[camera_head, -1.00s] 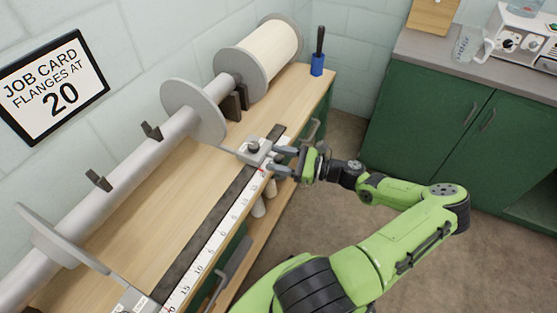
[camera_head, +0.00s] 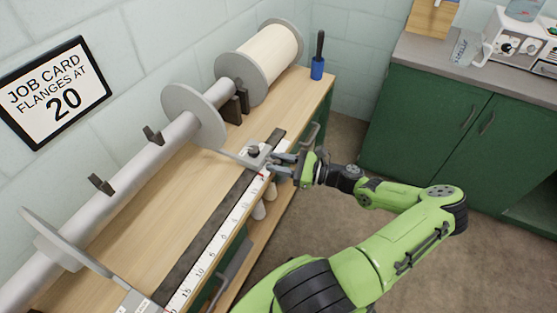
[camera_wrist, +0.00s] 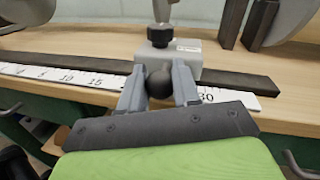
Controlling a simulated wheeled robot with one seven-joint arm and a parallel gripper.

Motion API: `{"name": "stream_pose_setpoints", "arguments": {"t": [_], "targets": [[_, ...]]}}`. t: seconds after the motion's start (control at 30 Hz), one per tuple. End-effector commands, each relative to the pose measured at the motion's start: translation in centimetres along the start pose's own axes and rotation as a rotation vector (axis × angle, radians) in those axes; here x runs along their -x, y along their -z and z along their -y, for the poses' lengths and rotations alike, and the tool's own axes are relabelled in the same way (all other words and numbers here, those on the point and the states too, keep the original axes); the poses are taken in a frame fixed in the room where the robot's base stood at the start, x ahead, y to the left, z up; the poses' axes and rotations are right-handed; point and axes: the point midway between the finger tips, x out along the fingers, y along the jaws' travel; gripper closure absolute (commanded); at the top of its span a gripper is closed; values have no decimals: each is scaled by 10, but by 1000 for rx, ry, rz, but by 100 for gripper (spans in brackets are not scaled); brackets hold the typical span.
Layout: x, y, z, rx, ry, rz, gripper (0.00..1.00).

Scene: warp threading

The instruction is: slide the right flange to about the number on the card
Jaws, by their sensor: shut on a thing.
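The right flange (camera_head: 193,116) is a grey disc on the long grey beam (camera_head: 125,175). A flat arm joins it to a grey slider block (camera_head: 253,154) with a dark top knob, on the dark rail by the ruler. My gripper (camera_head: 278,165) is shut on the block's black ball knob (camera_wrist: 159,83), between both fingers in the wrist view. The ruler (camera_wrist: 60,76) shows 10 and 15 left of the block and 30 to its right; the block and fingers hide the numbers between. The job card (camera_head: 54,92) reads "FLANGES AT 20".
The left flange (camera_head: 55,240) and its slider (camera_head: 135,302) are at lower left. Brown stands (camera_head: 237,105) and a cream spool (camera_head: 268,55) lie beyond the right flange. A blue holder (camera_head: 317,68) stands at the bench's far end. Green cabinets (camera_head: 450,120) are at right.

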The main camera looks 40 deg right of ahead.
Motion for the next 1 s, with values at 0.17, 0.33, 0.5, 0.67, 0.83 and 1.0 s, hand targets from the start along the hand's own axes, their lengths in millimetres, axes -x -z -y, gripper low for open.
{"name": "stream_pose_setpoints", "arguments": {"t": [0.17, 0.33, 0.5, 0.67, 0.83, 1.0], "targets": [[0, -1, -4, -5, -4, -4, 100], [0, 0, -4, -4, -3, -3, 100], [0, 0, -4, -3, -2, -3, 46], [0, 0, -3, -3, -2, -3, 46], [5, -1, -3, -2, 0, -4, 46], [42, -2, -1, -2, 5, -7, 46]]}}
